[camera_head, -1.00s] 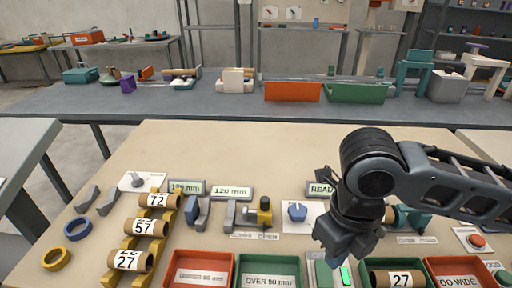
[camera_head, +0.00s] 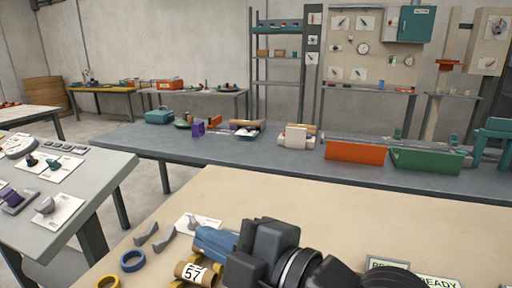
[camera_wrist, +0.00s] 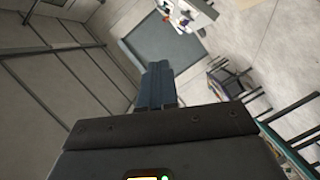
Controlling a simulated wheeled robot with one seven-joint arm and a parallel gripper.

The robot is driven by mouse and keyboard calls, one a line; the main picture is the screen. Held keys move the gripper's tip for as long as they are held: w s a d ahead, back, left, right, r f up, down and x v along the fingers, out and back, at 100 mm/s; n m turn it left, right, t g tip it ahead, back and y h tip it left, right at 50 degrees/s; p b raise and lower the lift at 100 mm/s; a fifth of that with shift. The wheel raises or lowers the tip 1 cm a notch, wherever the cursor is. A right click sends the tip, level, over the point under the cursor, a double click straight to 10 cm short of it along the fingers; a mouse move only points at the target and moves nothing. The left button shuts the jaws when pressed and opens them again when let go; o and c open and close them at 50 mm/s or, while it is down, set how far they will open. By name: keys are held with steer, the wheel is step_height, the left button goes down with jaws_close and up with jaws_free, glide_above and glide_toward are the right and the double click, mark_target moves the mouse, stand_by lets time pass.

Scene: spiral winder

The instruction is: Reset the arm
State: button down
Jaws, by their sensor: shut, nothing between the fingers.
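My gripper (camera_head: 212,243) is in the lower middle of the head view, raised over the beige bench (camera_head: 330,222). Its blue fingers point left, and behind them my dark wrist and arm cover much of the bench front. In the wrist view the fingers (camera_wrist: 155,85) are together with nothing between them. Beyond them that view shows floor, wall and tables at a slant.
A cardboard tube marked 57 (camera_head: 192,272) shows just below my fingers. A blue ring (camera_head: 133,261) and a yellow ring (camera_head: 108,283) lie left of it. A grey side table (camera_head: 75,190) stands left; orange (camera_head: 355,151) and green (camera_head: 425,160) bins sit on the back table.

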steer(key=s+d+f+m+t+h, duration=0.7)
steer(key=s+d+f+m+h, duration=0.4)
steer(key=m, duration=0.9)
steer(key=s+d+f+m+g+h, duration=0.1)
steer(key=s+d+f, duration=0.1)
steer(key=s+d, duration=0.6)
steer(key=s+d+f+m+g+h, duration=0.1)
steer(key=s+d+f+m, duration=0.1)
steer(key=s+d, duration=0.6)
steer(key=s, duration=0.5)
steer(key=shift+f, duration=0.4)
